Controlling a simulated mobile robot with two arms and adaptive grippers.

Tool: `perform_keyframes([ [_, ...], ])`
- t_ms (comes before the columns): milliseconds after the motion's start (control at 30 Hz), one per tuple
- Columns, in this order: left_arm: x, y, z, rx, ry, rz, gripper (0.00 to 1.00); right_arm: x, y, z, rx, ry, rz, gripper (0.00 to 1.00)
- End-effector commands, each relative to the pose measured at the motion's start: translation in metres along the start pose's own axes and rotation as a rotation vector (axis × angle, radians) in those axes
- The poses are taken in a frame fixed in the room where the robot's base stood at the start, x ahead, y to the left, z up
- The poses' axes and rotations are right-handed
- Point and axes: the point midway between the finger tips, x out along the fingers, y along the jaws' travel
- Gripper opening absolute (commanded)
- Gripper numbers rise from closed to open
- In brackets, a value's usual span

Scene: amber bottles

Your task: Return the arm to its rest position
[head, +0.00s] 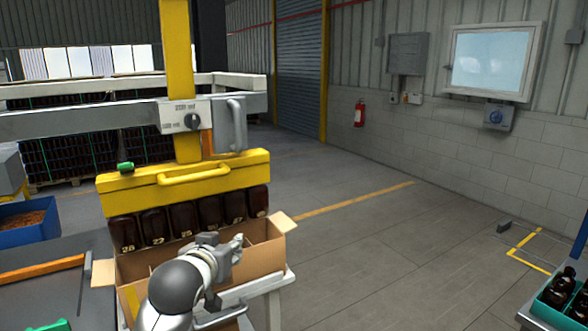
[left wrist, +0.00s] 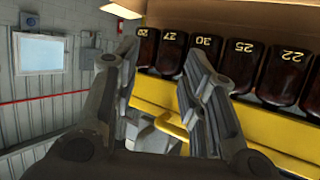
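My left arm comes up from the bottom of the head view. Its gripper (head: 238,246) is over the open cardboard box (head: 262,262), just in front of the row of amber bottles. In the left wrist view the two fingers (left wrist: 160,50) stand apart with nothing held between them. The dark amber bottles (head: 153,227) hang in a row under the yellow lifting head (head: 180,178), above the box. They also show in the left wrist view (left wrist: 240,62), with upside-down numbers. The box's inside is partly hidden by my arm. My right gripper is in neither view.
The box stands on a light stand (head: 286,284). A grey beam (head: 90,121) and yellow post (head: 178,50) rise behind it. A blue bin (head: 28,222) is at left. A green crate with bottles (head: 562,297) is at lower right.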

Motion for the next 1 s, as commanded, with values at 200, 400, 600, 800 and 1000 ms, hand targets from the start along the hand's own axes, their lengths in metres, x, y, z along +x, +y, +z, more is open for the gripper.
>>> perform_keyframes([
  [200, -0.021, -0.004, 0.132, 0.014, -0.217, 0.011, 0.39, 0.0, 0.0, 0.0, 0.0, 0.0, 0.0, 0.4],
  [400, -0.064, -0.009, 0.237, 0.031, -0.41, 0.021, 0.39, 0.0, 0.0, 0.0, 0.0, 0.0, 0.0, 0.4],
  [600, -0.126, -0.014, 0.326, 0.05, -0.599, 0.035, 0.39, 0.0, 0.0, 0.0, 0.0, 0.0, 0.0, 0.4],
  [800, -0.186, -0.018, 0.383, 0.069, -0.752, 0.048, 0.39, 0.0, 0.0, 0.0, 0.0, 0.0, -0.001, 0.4],
  [1000, -0.235, -0.021, 0.418, 0.084, -0.866, 0.06, 0.39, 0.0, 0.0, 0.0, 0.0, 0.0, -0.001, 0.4],
])
